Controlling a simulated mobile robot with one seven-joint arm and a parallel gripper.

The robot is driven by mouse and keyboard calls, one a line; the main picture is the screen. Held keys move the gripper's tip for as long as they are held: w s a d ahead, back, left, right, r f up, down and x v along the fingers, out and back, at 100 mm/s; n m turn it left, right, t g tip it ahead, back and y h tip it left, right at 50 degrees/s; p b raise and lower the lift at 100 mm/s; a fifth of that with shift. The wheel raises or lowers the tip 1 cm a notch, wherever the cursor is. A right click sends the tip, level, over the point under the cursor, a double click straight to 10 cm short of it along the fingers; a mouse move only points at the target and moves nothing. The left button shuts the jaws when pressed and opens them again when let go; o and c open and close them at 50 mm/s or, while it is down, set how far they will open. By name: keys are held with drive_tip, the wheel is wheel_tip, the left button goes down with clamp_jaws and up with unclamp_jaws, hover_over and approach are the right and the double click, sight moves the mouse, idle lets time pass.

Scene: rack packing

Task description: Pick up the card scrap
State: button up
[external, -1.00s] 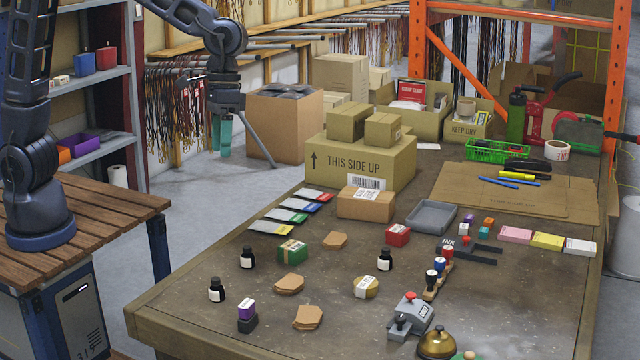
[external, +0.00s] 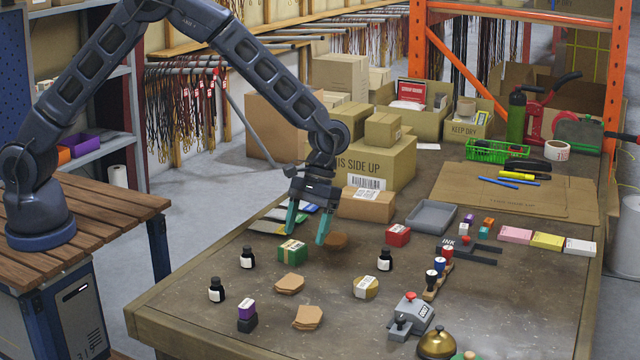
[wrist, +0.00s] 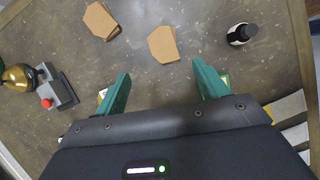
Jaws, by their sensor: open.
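Several brown card scraps lie on the dark table. A second scrap (external: 289,283) lies nearer the front, and a third scrap (external: 308,317) nearer still. One scrap (wrist: 163,44) shows just beyond the fingertips and another (wrist: 100,20) up and left. The shaded scrap is not visible there.
A green box (external: 291,251) is close to the left finger. A taped carton (external: 366,204) stands just behind. A grey press (external: 410,315) and brass bell (external: 437,343) are at front right.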

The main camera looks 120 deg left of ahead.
drive_tip(key=f, duration=0.1)
approach(291, 281)
drive_tip(key=x, duration=0.2)
drive_tip(key=shift+w+d+f, duration=0.2)
drive_tip(key=shift+w+f, duration=0.05)
drive_tip(key=shift+f, duration=0.15)
drive_tip(key=shift+s+x, duration=0.2)
drive_tip(key=shift+x, duration=2.45)
drive_tip(key=c, duration=1.1)
